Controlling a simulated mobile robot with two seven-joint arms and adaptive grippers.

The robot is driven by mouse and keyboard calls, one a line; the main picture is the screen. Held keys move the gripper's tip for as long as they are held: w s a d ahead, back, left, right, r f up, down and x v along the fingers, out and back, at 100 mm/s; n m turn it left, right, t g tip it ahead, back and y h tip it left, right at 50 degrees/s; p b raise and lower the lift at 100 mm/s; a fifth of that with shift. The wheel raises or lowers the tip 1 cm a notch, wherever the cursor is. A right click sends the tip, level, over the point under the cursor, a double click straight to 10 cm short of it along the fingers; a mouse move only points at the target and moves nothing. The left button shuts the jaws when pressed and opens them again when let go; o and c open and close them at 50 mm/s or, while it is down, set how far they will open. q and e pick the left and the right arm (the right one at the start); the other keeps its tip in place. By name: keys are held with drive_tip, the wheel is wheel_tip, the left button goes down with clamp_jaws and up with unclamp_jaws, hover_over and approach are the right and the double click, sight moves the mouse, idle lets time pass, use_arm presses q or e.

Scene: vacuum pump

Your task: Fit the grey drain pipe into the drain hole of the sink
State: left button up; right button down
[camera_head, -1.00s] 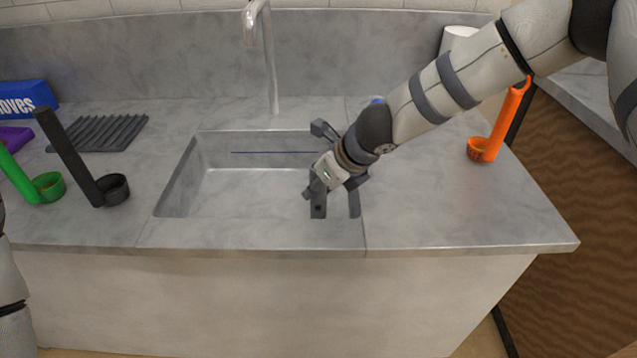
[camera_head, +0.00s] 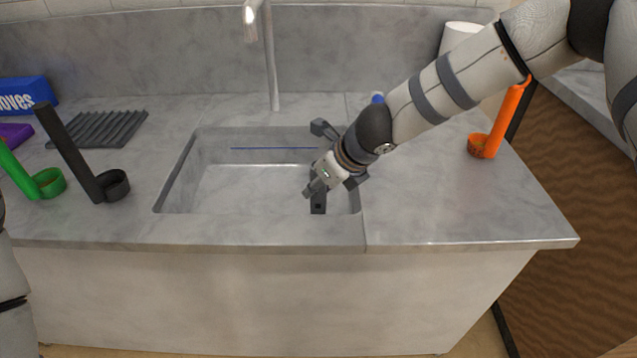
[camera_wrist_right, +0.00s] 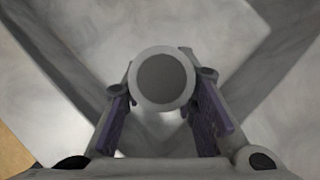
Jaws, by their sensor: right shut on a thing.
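The grey drain pipe (camera_wrist_right: 162,80) shows end-on in the right wrist view as a round, light-rimmed end with a darker face. My right gripper (camera_wrist_right: 162,112) has its fingers on both sides of it and is shut on it. In the head view my right gripper (camera_head: 316,187) is over the right part of the sink (camera_head: 235,190), tilted down toward the basin. I cannot make out the pipe clearly in the head view. The drain hole does not show in either view. My left gripper is out of view.
The faucet (camera_head: 270,60) stands behind the basin. An orange holder (camera_head: 497,125) is on the counter to the right. A black holder (camera_head: 75,160), a green holder (camera_head: 30,185) and a ribbed grey rack (camera_head: 105,130) are at left. The counter front right is clear.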

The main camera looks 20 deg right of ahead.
drive_tip(key=shift+f, duration=0.55)
drive_tip(key=c, duration=1.2)
unclamp_jaws()
drive_tip(key=shift+r, duration=0.1)
drive_tip(key=v, duration=1.2)
